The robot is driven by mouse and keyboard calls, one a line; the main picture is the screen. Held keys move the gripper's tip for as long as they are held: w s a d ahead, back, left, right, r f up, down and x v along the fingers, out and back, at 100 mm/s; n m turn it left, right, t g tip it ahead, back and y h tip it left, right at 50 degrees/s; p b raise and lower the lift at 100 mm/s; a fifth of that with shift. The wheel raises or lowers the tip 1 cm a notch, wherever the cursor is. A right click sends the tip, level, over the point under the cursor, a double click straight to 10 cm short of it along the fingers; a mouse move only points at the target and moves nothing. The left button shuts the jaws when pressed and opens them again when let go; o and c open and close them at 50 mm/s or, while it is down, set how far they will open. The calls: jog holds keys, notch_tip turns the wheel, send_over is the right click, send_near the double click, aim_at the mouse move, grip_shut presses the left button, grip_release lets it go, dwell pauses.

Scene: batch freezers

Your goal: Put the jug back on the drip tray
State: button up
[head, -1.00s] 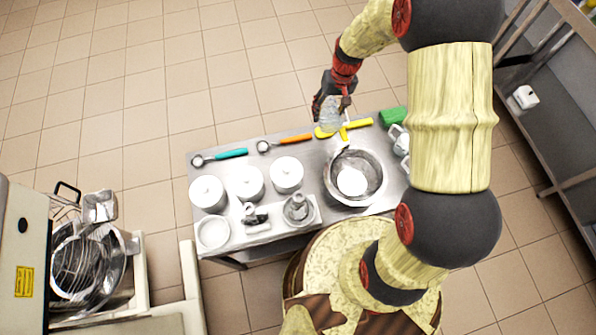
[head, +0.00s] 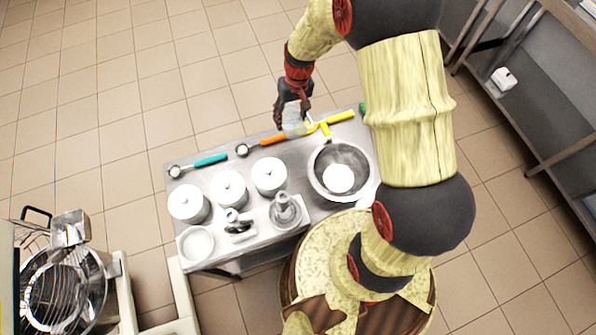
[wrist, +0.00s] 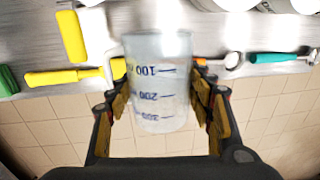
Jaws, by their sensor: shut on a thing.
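The jug (head: 293,124) is a clear plastic measuring jug with blue graduations. My gripper (head: 291,108) is shut on it, with a finger on each side of its body. In the wrist view the jug (wrist: 160,85) is between the fingers, its printed numbers readable. In the head view, it is over the far edge of the steel table, near the orange and yellow handles; its height above the table is hard to judge. A pale rectangular tray (head: 262,229) at the table's near side bears metal fittings; I cannot tell whether it is the drip tray.
A steel bowl (head: 350,157) with a white round thing in it stands right of the tray. Several white lidded pots (head: 229,187) and a white dish (head: 196,244) stand left. A teal-handled scoop (head: 211,160) and a yellow scraper (head: 340,117) lie along the far edge.

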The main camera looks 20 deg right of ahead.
aim_at(291, 136)
jog(key=s, duration=0.1)
jog(key=s+a+b, duration=0.1)
jog(key=s, duration=0.3)
jog(key=shift+a+r+b, duration=0.15)
jog(key=shift+a+b, duration=0.2)
jog(key=shift+b, duration=0.05)
jog(key=shift+s, duration=0.35)
jog(key=shift+s+a+f, duration=0.1)
jog(key=shift+s+f, duration=0.05)
jog(key=shift+f, duration=0.25)
notch_tip(291, 136, down, 9)
jog(key=shift+b, duration=1.25)
jog(key=shift+f, duration=0.1)
jog(key=o, duration=1.3)
jog(key=shift+c, duration=0.2)
